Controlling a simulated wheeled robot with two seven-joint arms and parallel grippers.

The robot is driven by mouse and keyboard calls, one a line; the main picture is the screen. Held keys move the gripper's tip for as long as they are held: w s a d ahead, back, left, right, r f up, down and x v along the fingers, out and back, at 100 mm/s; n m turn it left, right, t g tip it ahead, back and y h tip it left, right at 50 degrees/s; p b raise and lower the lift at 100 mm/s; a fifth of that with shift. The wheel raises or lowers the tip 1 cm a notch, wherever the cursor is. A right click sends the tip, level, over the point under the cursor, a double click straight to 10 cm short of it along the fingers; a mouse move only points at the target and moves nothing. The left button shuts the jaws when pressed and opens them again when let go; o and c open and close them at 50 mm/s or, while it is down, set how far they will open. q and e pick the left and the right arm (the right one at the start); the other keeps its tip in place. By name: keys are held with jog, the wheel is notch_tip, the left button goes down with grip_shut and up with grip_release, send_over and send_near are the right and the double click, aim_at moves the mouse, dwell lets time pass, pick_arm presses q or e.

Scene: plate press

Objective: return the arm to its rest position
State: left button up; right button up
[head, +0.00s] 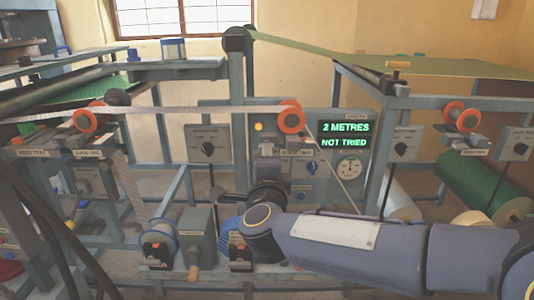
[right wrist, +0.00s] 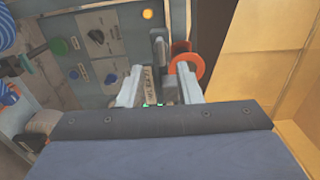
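My right arm (head: 335,248) reaches in from the right of the head view across the lower front of the machine. Its wrist bends up towards the middle panel, and its gripper is hard to make out there. In the right wrist view my right gripper (right wrist: 160,68) has its two pale fingers apart, one on each side of a narrow labelled part (right wrist: 152,86). Gaps show on both sides of that part, so nothing looks gripped. My left gripper is not in the head view.
A dark display (head: 345,137) reads "2 METRES" and "NOT TRIED". A red-orange roller (head: 291,117) carries a pale strip; a red ring (right wrist: 186,68) is close beside the right finger. A crank box (head: 198,240) stands left of my arm. A green roll (head: 487,187) lies at right.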

jog(key=shift+s, duration=0.35)
jog(key=shift+d, duration=0.1)
jog(key=s+d+f+n+g+y, duration=0.35)
jog(key=s+d+n+y, duration=0.25)
jog(key=s+d+n, duration=0.4)
jog(key=s+d+f+n+g+h, duration=0.1)
jog(key=s+d+f+n+g, duration=0.3)
jog(key=s+f, duration=0.5)
jog(key=s+d+f+n+g+h, duration=0.1)
jog(key=s+d+f+n+g, duration=0.1)
jog(key=s+d+f+g, duration=0.65)
jog(key=s+a+r+t+p, duration=0.1)
jog(key=r+p, duration=1.4)
jog(key=s+a+r+t+p, duration=0.1)
jog(key=s+r+t+p, duration=0.1)
jog(key=r+p, duration=1.3)
jog(key=shift+s+a+r+n+t, duration=0.15)
jog(key=shift+s+r+n+t, duration=0.15)
jog(key=shift+r, duration=0.35)
